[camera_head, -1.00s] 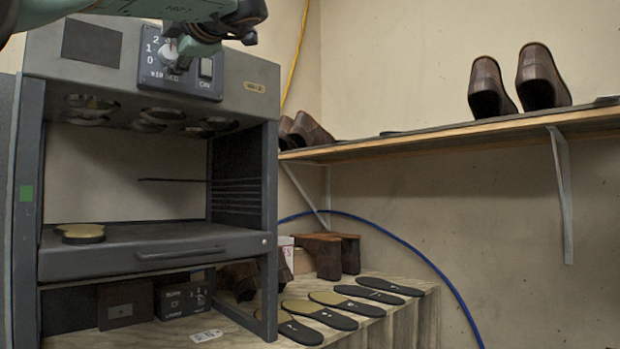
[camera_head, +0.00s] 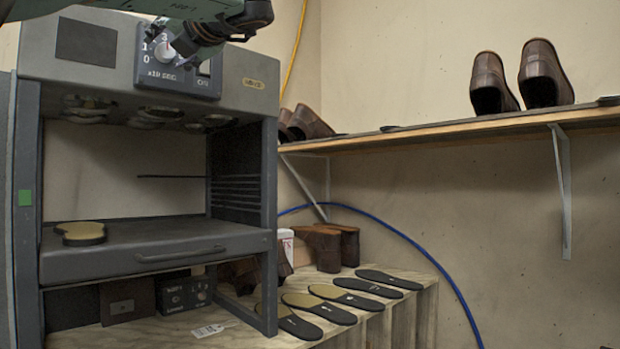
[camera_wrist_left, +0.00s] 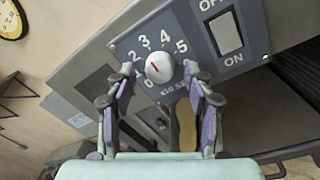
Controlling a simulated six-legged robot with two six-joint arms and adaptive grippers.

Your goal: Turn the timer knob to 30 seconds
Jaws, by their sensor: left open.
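The timer knob (camera_wrist_left: 160,67) is white with a red pointer mark. In the left wrist view it sits on a dark dial panel marked 0 to 5 and "x10 SEC". The red mark lies on the knob's left part, towards the low numbers; its exact setting is hard to tell. In the head view the knob (camera_head: 165,50) is partly covered by my left gripper (camera_head: 186,44). In the wrist view the left gripper (camera_wrist_left: 162,72) is open, its fingertips on either side of the knob. I cannot tell whether they touch it. My right gripper is not in view.
An OFF/ON rocker switch (camera_wrist_left: 227,33) is right beside the dial. The grey machine (camera_head: 245,85) has an open bay with a sole (camera_head: 82,233) on its shelf. Several insoles (camera_head: 320,307) lie on the wooden bench. A wall shelf (camera_head: 450,135) holds shoes.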

